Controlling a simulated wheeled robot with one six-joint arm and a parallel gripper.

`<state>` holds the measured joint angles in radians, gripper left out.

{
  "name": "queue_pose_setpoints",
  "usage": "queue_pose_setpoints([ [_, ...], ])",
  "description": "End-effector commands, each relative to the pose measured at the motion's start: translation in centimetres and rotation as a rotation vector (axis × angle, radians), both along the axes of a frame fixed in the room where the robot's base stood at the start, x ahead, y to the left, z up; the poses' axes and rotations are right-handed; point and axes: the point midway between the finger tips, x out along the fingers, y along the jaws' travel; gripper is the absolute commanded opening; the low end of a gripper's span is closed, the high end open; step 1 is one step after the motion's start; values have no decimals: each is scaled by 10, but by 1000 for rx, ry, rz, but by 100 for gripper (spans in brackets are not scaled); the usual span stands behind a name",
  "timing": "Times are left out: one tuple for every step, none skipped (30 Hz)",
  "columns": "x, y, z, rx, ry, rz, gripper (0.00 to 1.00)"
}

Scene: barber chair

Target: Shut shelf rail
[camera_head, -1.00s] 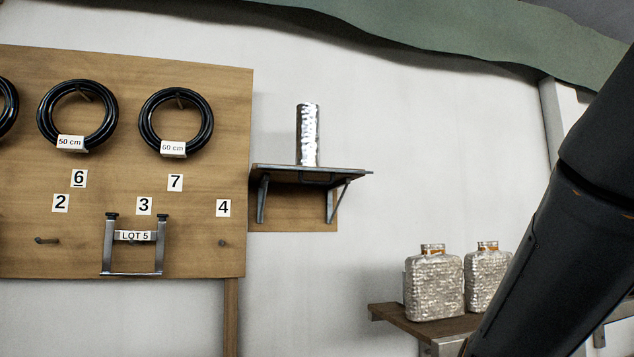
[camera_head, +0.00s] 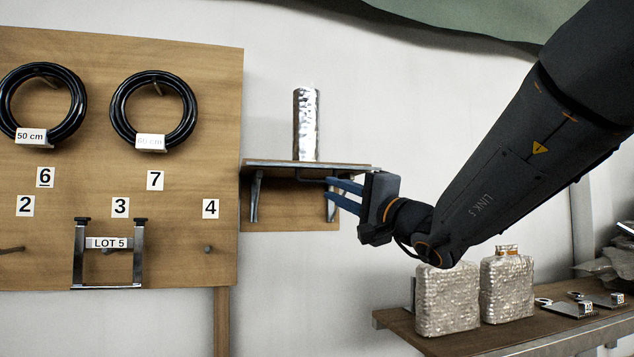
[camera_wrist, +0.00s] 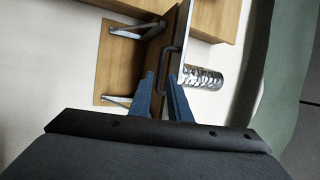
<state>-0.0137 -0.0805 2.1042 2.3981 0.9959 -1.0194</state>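The small wall shelf (camera_head: 268,165) is a thin board on two metal brackets and carries a crinkled silver cylinder (camera_head: 306,125). A dark loop-shaped rail (camera_head: 312,180) sits at the shelf's front edge, and in the wrist view the rail (camera_wrist: 166,62) lies just beyond the fingertips. My gripper (camera_head: 329,184) reaches in from the right, just under the shelf's front right. Its two blue fingers are apart, and in the wrist view my gripper (camera_wrist: 161,77) points at the rail's near end. I cannot tell whether the fingers straddle the rail or touch it.
A wooden board (camera_head: 170,215) with black hose coils (camera_head: 152,112) and a LOT 5 frame (camera_head: 109,270) hangs left of the shelf. Two textured bottles (camera_head: 447,298) stand on a lower shelf (camera_head: 400,320), below my arm. Bare wall separates them.

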Motion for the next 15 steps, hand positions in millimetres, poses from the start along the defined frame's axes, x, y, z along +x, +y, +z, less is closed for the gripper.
queue_pose_setpoints([
  [3,1,4,6,-3,-2,17],
  [5,3,5,7,-3,-3,17],
  [8,5,7,8,-2,-3,17],
  [11,8,8,7,-3,-3,17],
  [14,10,10,7,-3,-2,17],
  [19,14,11,7,-1,-2,17],
  [23,17,13,7,-1,-2,17],
  [26,20,15,7,-1,-2,17],
  [31,23,16,7,-1,-2,17],
  [35,26,19,7,-1,-2,17],
  [38,29,20,7,-1,-2,17],
  [42,32,21,7,-1,-2,17],
  [45,33,23,6,-2,-2,17],
  [47,35,24,6,-2,-2,17],
  [50,37,24,7,-1,-2,17],
])
